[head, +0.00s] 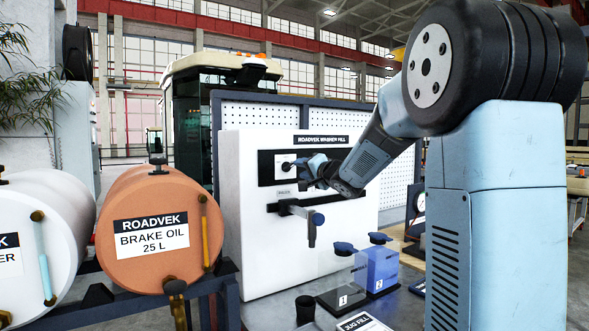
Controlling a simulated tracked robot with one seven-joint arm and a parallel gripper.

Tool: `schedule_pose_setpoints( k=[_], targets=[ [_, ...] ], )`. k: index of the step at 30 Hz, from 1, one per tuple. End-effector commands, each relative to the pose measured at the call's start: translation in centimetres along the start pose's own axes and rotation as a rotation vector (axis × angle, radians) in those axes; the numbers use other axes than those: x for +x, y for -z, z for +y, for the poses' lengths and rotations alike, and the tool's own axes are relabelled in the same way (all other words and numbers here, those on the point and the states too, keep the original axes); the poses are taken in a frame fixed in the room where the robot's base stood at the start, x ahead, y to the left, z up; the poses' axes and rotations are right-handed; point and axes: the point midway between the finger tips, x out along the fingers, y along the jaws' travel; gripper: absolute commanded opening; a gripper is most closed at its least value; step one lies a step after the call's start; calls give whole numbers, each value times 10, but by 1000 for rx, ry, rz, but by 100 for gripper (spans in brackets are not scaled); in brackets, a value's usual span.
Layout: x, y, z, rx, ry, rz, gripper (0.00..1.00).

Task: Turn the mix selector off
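The mix selector, a small dark knob (286,166), sits on a pale plate inside a dark frame (264,172). The frame is on the white panel labelled "ROADVEK WASHER FILL" (244,230). My gripper (297,167) is in front of the panel, right beside the knob. The gripper and my arm's wrist cover the right side of the knob plate. The view is too small to tell whether the fingers are open, shut or touching the knob. The knob's exact angle cannot be read.
A spout with a dark arm (290,208) juts out below the selector. A clear jug (343,272) and a blue jug (381,268) stand beneath. An orange brake oil drum (150,265) and a white drum (40,225) lie at left.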

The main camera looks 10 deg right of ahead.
Motion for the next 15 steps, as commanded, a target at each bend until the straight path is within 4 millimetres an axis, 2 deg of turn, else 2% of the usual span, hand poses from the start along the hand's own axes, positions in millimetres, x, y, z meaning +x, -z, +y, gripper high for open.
schedule_pose_setpoints(
  k=[6, 15],
  targets=[
    [37, -1, 1, 1, -1, -2, 38],
    [63, 0, 1, 1, -1, 0, 38]
  ],
)
